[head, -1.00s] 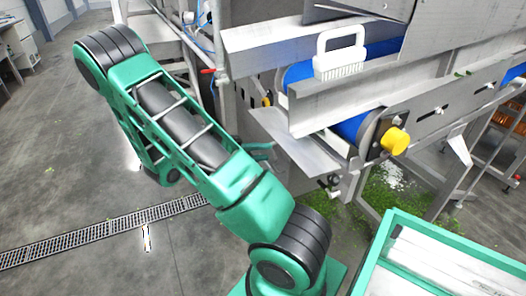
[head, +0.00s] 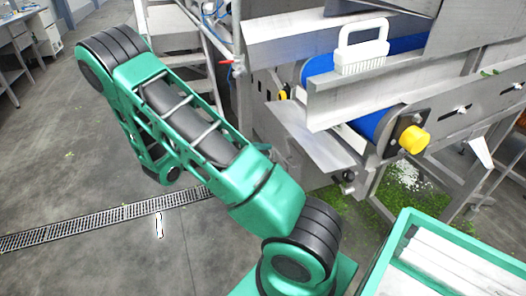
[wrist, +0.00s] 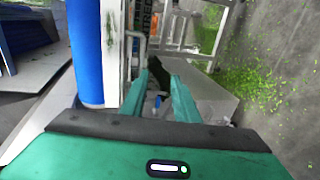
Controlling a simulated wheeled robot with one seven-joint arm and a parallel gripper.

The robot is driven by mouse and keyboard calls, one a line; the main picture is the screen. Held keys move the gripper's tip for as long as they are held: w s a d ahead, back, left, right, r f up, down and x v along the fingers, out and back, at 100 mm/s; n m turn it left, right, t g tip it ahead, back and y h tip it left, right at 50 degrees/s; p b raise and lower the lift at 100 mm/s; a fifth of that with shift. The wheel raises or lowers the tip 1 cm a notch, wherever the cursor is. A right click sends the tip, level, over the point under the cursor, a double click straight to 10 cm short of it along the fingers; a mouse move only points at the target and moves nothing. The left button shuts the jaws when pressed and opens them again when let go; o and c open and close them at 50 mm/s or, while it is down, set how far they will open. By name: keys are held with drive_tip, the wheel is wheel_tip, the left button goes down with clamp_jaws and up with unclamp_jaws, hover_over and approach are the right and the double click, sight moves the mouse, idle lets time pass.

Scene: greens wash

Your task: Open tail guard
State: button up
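A sheet-metal plate, which I take to be the tail guard (head: 360,92), runs along the near end of the blue belt (head: 402,45) in the head view. A second sloping plate (head: 305,138) hangs below it. I cannot tell for certain which plate is the guard; neither looks swung away. A yellow knob (head: 414,140) caps the roller shaft at the right. My gripper (wrist: 166,98) shows two teal fingers apart in the wrist view, with nothing clearly held between them. In the head view my forearm mostly hides it, close to the lower plate's left side.
A white brush (head: 362,62) rests at the belt's near end. A teal-rimmed bin (head: 385,262) is at the lower right. Frame legs and scattered greens (head: 400,190) lie below the conveyor. Open floor with a drain grate (head: 110,218) is at left.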

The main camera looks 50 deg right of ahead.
drive_tip(key=shift+w+a+f, duration=0.2)
drive_tip(key=shift+w+a, duration=0.15)
drive_tip(key=shift+a, duration=0.3)
drive_tip(key=v, duration=1.1)
drive_tip(key=shift+d, duration=0.2)
idle(0.4)
drive_tip(key=s+d+r+m+t+y, duration=0.25)
drive_tip(key=s+r+y, duration=0.35)
drive_tip(key=s+y, duration=0.35)
drive_tip(key=s+a+r+t+y, duration=0.2)
drive_tip(key=s+a+r, duration=0.1)
drive_tip(key=s, duration=0.3)
drive_tip(key=s+a+r+n+t+y, duration=0.1)
drive_tip(key=s+a+r+t+y, duration=0.1)
drive_tip(key=s, duration=0.4)
drive_tip(key=shift+s+a+r, duration=0.2)
drive_tip(key=shift+a+r, duration=0.2)
drive_tip(key=shift+a, duration=0.35)
